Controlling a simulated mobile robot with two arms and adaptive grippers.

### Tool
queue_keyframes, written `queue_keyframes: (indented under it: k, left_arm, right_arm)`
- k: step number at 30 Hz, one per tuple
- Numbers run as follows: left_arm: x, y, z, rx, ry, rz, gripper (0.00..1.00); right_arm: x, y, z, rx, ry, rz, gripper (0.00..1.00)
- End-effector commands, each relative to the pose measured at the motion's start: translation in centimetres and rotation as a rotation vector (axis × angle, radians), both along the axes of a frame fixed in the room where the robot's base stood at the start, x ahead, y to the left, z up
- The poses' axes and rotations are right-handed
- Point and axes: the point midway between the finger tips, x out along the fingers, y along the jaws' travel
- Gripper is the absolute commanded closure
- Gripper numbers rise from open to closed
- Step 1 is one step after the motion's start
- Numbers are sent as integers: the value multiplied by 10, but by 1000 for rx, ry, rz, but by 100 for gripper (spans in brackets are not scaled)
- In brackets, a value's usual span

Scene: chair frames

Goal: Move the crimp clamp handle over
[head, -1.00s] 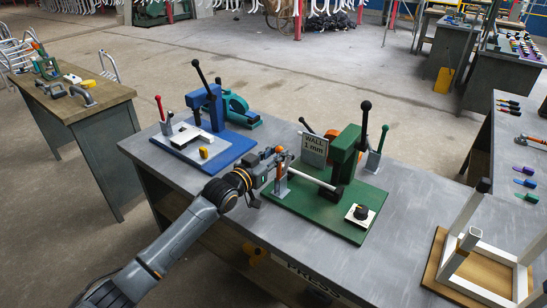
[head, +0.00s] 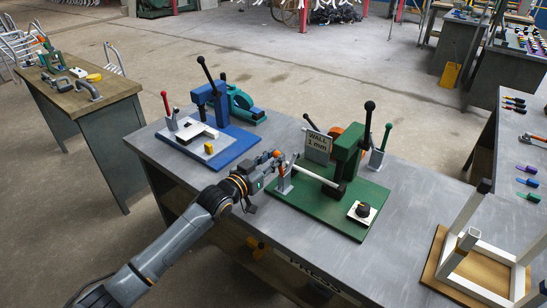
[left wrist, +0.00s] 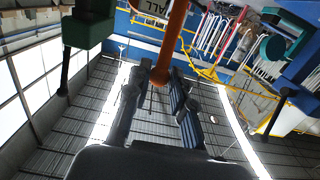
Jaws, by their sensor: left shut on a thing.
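The crimp clamp (head: 285,178) stands at the left end of the green press station (head: 330,205), beside a white tube (head: 317,177). Its orange handle ends in a knob (head: 277,153) at my left gripper (head: 270,162). The left wrist view shows the orange handle (left wrist: 173,40) with its rounded end between my dark fingers (left wrist: 158,100). My left gripper is shut on this handle, and partly hides the clamp in the head view. My right gripper is not in view.
The green press (head: 346,158) with its black-knobbed lever and a "WALL 1 mm" sign (head: 318,146) stand close to the right. A blue station (head: 210,140) is at the left. A white chair frame (head: 480,250) stands at the right. Bare grey bench lies between.

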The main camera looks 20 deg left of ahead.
Motion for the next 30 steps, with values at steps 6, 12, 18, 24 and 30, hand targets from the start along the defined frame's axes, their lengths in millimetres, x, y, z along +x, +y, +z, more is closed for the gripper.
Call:
queue_keyframes:
  k: [6,12,18,24,30]
  left_arm:
    - [-12,6,-4,2,-1,2,95]
    - [-23,9,-10,1,0,1,95]
    - [-27,11,-13,1,0,1,95]
    - [-27,11,-14,1,0,1,95]
    - [-30,12,-17,2,2,1,95]
  right_arm:
    - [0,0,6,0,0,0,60]
    - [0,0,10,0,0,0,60]
    - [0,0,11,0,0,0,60]
    - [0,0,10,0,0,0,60]
    - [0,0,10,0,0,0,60]
